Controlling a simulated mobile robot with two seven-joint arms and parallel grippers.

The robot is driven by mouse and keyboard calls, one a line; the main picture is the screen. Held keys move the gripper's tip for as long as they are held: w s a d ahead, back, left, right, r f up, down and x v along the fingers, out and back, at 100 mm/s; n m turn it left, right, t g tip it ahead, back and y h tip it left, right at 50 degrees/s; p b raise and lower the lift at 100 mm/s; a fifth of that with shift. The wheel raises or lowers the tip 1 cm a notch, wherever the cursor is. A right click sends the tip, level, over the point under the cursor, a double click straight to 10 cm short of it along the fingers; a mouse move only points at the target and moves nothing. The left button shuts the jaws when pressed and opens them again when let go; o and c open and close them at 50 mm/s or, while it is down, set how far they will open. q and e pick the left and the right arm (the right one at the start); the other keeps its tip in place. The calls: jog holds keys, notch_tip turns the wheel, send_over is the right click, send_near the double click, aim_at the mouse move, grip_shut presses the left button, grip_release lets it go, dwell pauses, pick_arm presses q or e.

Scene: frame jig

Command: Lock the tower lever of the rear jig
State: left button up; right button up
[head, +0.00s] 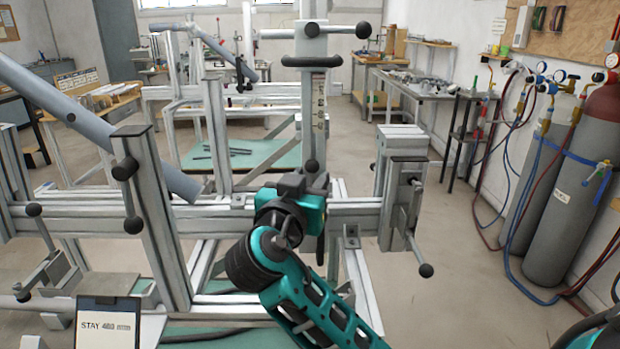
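The nearest jig (75,218) is a grey metal frame across the middle. I cannot tell whether it is the rear jig. Its tower (308,110) is an upright post with a crosspiece on top. A lever (338,29) with black ball ends lies about level across the tower's head. Another black ball (312,166) shows low on the post. My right gripper (308,182) is in front of the tower's lower part, well below the head lever, and hides part of the post and rail. Its fingers are too dark and foreshortened to read. My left gripper is not in view.
A clamp block (402,180) with a hanging ball-ended handle stands right of the tower. A thick grey tube (100,130) slants across the left. A sign (106,322) is at bottom left. Gas cylinders (565,205) with hoses stand at right. Floor between is clear.

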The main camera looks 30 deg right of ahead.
grip_shut()
dwell(0.4)
